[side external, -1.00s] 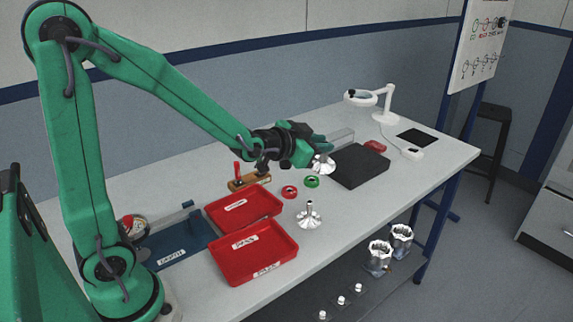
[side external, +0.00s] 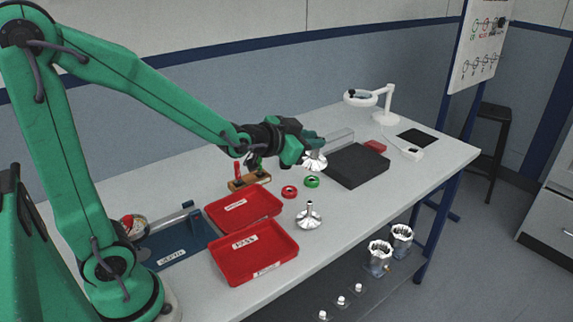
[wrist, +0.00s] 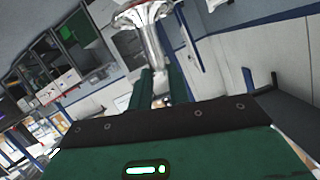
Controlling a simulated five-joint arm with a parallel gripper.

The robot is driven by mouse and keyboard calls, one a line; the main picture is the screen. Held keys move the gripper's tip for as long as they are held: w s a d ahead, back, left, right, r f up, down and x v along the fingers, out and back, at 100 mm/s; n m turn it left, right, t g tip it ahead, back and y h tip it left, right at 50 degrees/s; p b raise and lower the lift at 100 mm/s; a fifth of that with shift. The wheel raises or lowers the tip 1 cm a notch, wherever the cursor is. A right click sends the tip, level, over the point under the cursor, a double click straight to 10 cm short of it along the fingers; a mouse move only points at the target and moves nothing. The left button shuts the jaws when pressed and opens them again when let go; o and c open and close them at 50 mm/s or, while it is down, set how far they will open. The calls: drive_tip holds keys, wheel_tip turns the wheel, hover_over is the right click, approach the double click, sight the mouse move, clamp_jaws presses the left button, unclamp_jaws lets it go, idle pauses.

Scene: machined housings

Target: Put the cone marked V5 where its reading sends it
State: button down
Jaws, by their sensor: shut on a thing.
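My gripper (side external: 312,144) is shut on a shiny metal cone (side external: 314,160), held with its wide fluted end low, over the table beside the black block. In the wrist view the held cone (wrist: 146,28) sits between the dark green fingers (wrist: 153,88), its flared end at the top of the picture. A second metal cone (side external: 308,217) stands upright on the table in front, its wide end down. No V5 mark is readable on either cone. Two red trays (side external: 243,205) (side external: 252,258) lie to the left, with labels too small to read surely. A blue tray (side external: 180,247) lies farther left.
A red ring (side external: 289,192) and a green ring (side external: 312,182) lie near the red trays. A black block (side external: 357,166) is right of my gripper. A magnifier lamp (side external: 386,105) stands at the back. Fluted metal parts (side external: 379,257) are on the lower shelf. The front right table is clear.

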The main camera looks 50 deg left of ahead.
drive_tip(key=w+a+f+n+y, duration=0.2)
drive_tip(key=w+a+f+n, duration=0.1)
drive_tip(key=a+f, duration=0.4)
drive_tip(key=w+a+f+n+g+y, duration=0.1)
drive_tip(key=w+a+f+n+y, duration=0.2)
drive_tip(key=a+f, duration=0.5)
drive_tip(key=shift+w+a, duration=0.85)
drive_tip(key=shift+a, duration=1.7)
drive_tip(key=shift+f, duration=0.1)
drive_tip(key=shift+f, duration=1.75)
drive_tip(key=c, duration=1.3)
unclamp_jaws()
drive_tip(key=shift+f, duration=0.1)
drive_tip(key=shift+s, duration=0.1)
